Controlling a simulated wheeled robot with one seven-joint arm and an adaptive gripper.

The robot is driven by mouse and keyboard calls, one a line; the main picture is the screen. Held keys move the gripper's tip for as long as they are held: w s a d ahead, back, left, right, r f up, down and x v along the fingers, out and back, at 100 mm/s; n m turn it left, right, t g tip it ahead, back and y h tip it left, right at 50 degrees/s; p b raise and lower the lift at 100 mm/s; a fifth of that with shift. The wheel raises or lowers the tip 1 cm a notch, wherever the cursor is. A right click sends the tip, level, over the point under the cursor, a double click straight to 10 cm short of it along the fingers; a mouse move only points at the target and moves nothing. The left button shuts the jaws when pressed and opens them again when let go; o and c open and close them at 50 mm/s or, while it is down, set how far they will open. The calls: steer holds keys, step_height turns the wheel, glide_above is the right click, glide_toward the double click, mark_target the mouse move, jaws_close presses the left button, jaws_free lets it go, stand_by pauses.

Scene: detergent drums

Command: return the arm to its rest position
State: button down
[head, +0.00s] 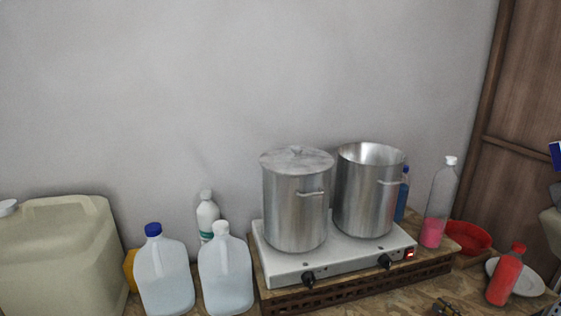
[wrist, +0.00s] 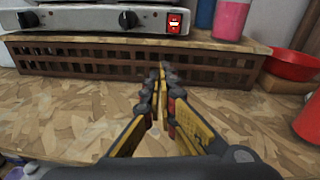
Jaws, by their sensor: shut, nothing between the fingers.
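My gripper (wrist: 160,78) shows in the wrist view, its two yellow-and-dark fingers closed together with nothing between them. It is over the wood-patterned counter (wrist: 60,112), pointing toward the dark slatted stand (wrist: 90,62) under the hot plate. In the head view a small part of my gripper (head: 446,307) shows at the bottom edge, in front of the stand and left of the red bottle. The rest of my arm is mostly out of view.
A hot plate (head: 340,262) bears a lidded pot (head: 296,205) and an open pot (head: 366,195). Jugs (head: 165,275) stand at left. A pink-filled bottle (head: 436,215), red bowl (head: 470,238), white plate (head: 528,284) and red bottle (head: 505,277) stand at right. Counter before the stand is clear.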

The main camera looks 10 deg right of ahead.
steer(key=s+a+f+n+g+y, duration=0.1)
steer(key=a, duration=0.1)
steer(key=s+a+f+n+g+y, duration=0.1)
steer(key=a+f, duration=0.1)
steer(key=s+a+f+n+g+y, duration=0.1)
steer(key=a+n, duration=0.1)
steer(key=shift+a+f+g, duration=0.15)
steer(key=shift+a+g, duration=0.15)
steer(key=s+a+n+g, duration=1)
steer(key=a+n, duration=0.4)
steer(key=n, duration=0.1)
steer(key=s+a+r+n+t+h, duration=0.2)
steer(key=a+r+n+h, duration=0.3)
steer(key=a+r+n, duration=0.6)
step_height(320, 180, up, 3)
steer(key=n, duration=0.3)
steer(key=shift+h, duration=0.3)
steer(key=c, duration=2.6)
jaws_free()
steer(key=shift+a+r, duration=0.1)
